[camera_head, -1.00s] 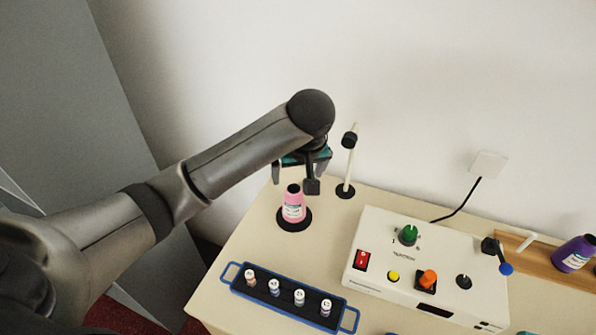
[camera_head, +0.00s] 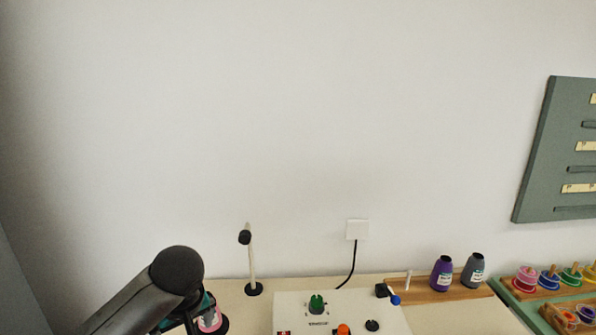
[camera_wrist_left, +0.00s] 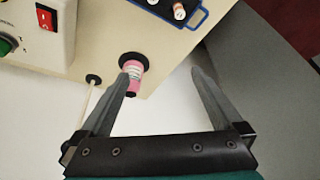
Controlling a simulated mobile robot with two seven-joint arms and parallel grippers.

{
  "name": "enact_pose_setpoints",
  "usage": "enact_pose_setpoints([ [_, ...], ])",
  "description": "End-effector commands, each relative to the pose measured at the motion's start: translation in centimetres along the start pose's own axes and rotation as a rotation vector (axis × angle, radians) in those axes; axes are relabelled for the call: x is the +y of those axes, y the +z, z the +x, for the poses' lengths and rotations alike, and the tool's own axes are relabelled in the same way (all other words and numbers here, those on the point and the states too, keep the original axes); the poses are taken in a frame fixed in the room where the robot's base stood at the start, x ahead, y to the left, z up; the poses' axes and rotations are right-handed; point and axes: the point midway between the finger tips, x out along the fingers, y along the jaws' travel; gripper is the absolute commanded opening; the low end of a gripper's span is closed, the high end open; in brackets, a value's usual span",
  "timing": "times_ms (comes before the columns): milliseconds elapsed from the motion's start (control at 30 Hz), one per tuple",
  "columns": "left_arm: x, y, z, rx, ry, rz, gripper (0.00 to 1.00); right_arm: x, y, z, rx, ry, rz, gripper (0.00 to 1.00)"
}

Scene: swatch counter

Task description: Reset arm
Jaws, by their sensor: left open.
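My left arm comes in at the lower left of the head view. Its gripper (camera_head: 188,318) is partly hidden there by the wrist and cut by the bottom edge. In the left wrist view the gripper (camera_wrist_left: 162,76) is open, with nothing between its fingers. A pink bottle (camera_head: 211,318) shows partly behind the gripper in the head view. In the wrist view the pink bottle (camera_wrist_left: 132,72) stands on a black round pad (camera_wrist_left: 142,59) near the left-hand finger, which overlaps it slightly. My right gripper is not in view.
A white control box (camera_head: 345,308) with knobs and a thin post (camera_head: 251,265) stand on the counter. A purple bottle (camera_head: 441,273) and a grey bottle (camera_head: 474,270) are on a wooden board. A blue-edged tray (camera_wrist_left: 196,22) shows in the wrist view. The wall is bare above.

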Motion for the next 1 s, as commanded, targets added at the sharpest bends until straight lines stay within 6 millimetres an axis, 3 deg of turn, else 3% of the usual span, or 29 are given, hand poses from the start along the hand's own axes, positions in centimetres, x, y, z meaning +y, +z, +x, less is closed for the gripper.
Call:
enact_pose_setpoints([
  [233,0.6,5.0,1.3,-0.048,0.074,0.159,1.00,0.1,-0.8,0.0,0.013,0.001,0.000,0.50],
  [467,0.5,11.0,2.1,-0.090,0.176,0.339,1.00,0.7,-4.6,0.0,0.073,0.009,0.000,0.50],
  [700,-1.5,17.4,2.2,-0.103,0.279,0.519,1.00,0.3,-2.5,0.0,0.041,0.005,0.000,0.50],
  [1000,-6.5,22.2,1.4,-0.080,0.305,0.676,1.00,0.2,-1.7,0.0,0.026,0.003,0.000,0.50],
])
